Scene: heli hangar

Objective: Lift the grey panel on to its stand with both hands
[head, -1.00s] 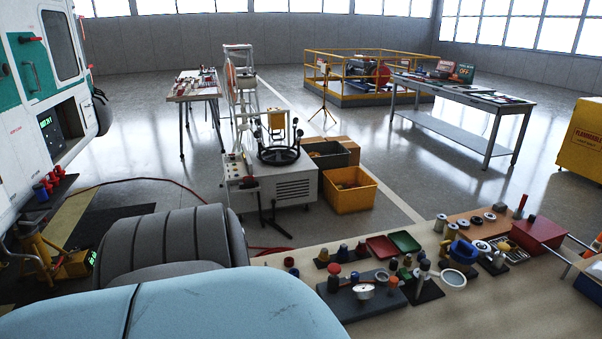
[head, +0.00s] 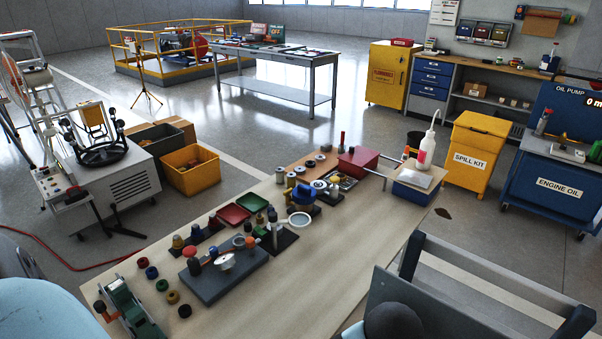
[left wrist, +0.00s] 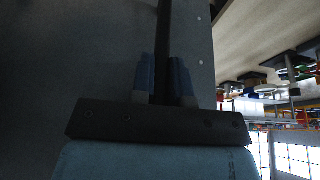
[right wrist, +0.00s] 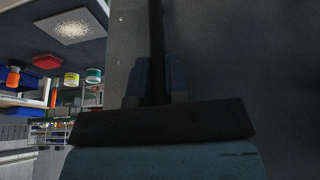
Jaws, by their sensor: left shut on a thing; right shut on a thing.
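The grey panel (left wrist: 115,55) fills most of the left wrist view, and its flat face also fills the right of the right wrist view (right wrist: 245,55). My left gripper (left wrist: 164,82) is shut on a dark bar that runs along the panel. My right gripper (right wrist: 158,82) is likewise shut on a dark bar against the panel. Neither gripper's fingers show in the head view. A dark grey frame (head: 500,282) with upright ends and a rail stands at the lower right of the head view; I cannot tell whether it is the stand or part of the panel.
A workbench (head: 310,265) crowded with small parts, trays and a red box (head: 358,163) lies ahead. Behind it are a yellow crate (head: 190,170), a yellow spill kit bin (head: 476,155) and a blue engine oil cabinet (head: 565,180). Open floor lies beyond the bench.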

